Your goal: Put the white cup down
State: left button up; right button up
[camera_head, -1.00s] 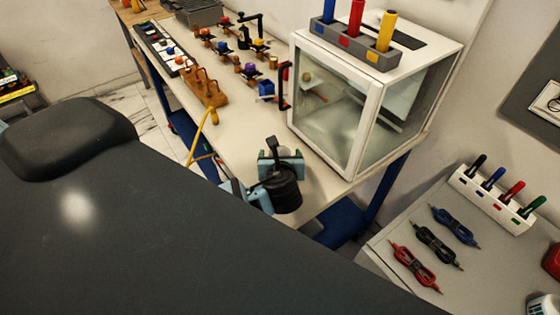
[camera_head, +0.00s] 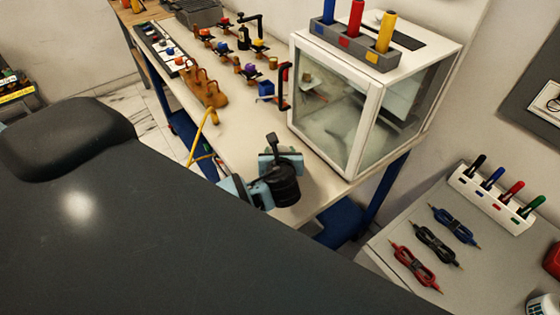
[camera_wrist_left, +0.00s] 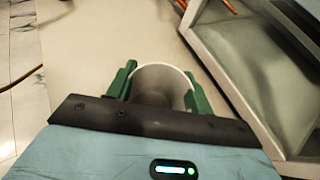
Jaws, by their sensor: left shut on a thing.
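The white cup (camera_wrist_left: 155,87) shows in the left wrist view between the two green fingers of my left gripper (camera_wrist_left: 160,73), which is shut on it. I look into its round open rim. In the head view my left gripper (camera_head: 282,158) is over the near end of the cream bench top (camera_head: 240,148), left of the glass-fronted box. The cup is hidden there behind the gripper and wrist. I cannot tell whether the cup's base touches the bench. My right gripper is not in view.
The white-framed glass box (camera_head: 355,105) stands close right of the gripper. Bare bench top lies between the cable and the box.

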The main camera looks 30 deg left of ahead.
pick_arm(q)
jog(key=shift+r, duration=0.15)
jog(key=shift+r, duration=0.55)
notch_tip(320, 180, up, 2)
jog(key=shift+r, duration=0.2)
jog(key=s+d, duration=0.2)
jog(key=s, duration=0.2)
jog(key=s+d, duration=0.3)
jog(key=s, duration=0.2)
jog(key=s+d+r, duration=0.1)
jog(key=s+d, duration=0.2)
jog(key=s, duration=0.1)
jog(key=shift+s+d+r, duration=0.1)
jog(key=shift+s+d, duration=0.1)
jog(key=shift+s, duration=0.1)
jog(key=r+m+h, duration=0.2)
jog(key=w+r+m+t+h, duration=0.1)
jog(key=r+m+h, duration=0.1)
jog(key=r, duration=0.1)
jog(key=w+r+m+t+h, duration=0.1)
jog(key=r+m+h, duration=0.1)
jog(key=h, duration=0.1)
jog(key=shift+d+r+m, duration=0.3)
jog(key=shift+d+m, duration=0.1)
